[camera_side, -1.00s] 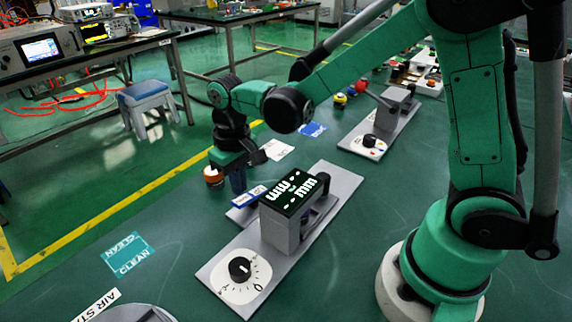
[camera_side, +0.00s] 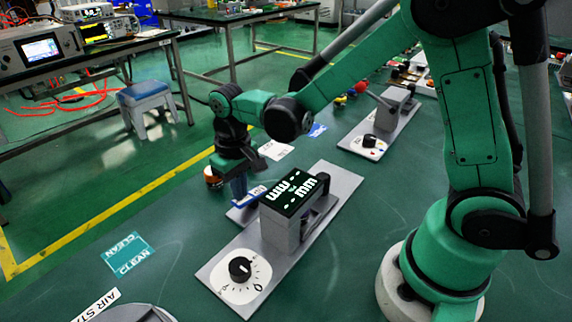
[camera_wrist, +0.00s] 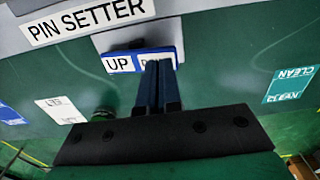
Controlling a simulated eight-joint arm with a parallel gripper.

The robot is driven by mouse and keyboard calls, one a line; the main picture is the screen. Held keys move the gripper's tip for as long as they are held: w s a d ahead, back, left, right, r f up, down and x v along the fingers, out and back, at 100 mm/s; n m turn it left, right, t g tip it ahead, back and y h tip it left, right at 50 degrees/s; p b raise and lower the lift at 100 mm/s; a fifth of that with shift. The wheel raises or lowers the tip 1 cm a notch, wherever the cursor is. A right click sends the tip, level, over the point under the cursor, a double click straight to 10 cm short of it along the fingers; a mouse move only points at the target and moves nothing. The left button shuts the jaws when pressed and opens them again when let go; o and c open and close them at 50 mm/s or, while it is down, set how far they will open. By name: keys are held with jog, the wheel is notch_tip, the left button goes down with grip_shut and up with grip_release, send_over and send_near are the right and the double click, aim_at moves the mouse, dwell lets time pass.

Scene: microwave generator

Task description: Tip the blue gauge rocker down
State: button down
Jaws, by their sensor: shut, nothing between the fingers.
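The blue rocker (camera_wrist: 124,61) sits on a grey plate in the wrist view, with a white "UP" label on its left half and a label on its right half that my fingers partly cover. It also shows beside the display box in the side view (camera_side: 254,194). My gripper (camera_wrist: 158,66) is shut and empty, with its blue fingertips over the right half of the rocker.
The microwave unit (camera_side: 290,195) with a lit display stands right of the rocker, on a grey base with a black knob (camera_side: 240,268). A red-topped button (camera_side: 212,178) is just behind my gripper. A "CLEAN" label (camera_side: 128,256) lies on open green tabletop at left.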

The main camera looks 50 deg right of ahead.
aim_at(287, 174)
jog(key=shift+f, duration=0.75)
jog(key=shift+r, duration=3.55)
jog(key=shift+s+d+r+t, duration=0.65)
jog(key=shift+s+d+t, duration=0.05)
jog(key=shift+s+t, duration=0.5)
jog(key=shift+s+d+r+t, duration=0.6)
jog(key=shift+s+d+t, duration=0.15)
jog(key=shift+s+t, duration=0.5)
jog(key=shift+s+d+r+t, duration=0.65)
jog(key=shift+s+d+t, duration=0.05)
jog(key=shift+s+t, duration=0.5)
